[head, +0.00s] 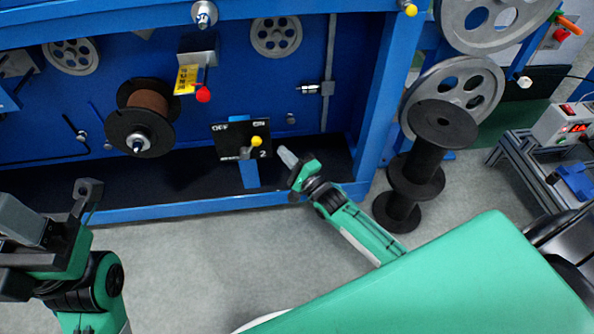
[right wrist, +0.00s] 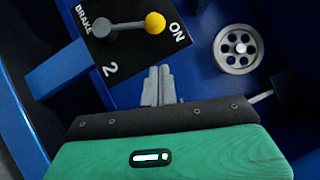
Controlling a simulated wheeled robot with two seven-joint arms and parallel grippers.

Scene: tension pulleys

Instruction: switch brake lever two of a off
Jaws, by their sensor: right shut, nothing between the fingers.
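The brake two plate (head: 226,139) is black, marked OFF at left and ON at right, on a blue post low in the blue frame. Its lever has a yellow knob (head: 257,141) on the ON side. In the right wrist view the grey lever arm (right wrist: 128,27) points to the yellow knob (right wrist: 155,22) beside ON. My right gripper (head: 286,157) is shut and empty, just right of and below the knob, apart from it. Its closed fingers (right wrist: 158,84) show below the plate in the wrist view. My left arm is at the lower left; its finger opening is unclear.
A spool (head: 140,117) hangs left of the plate. A red knob (head: 203,95) with a yellow label is above it. A blue upright (head: 384,85) and stacked black reels (head: 415,165) stand to the right. The blue lower rail (head: 150,212) runs below the plate.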

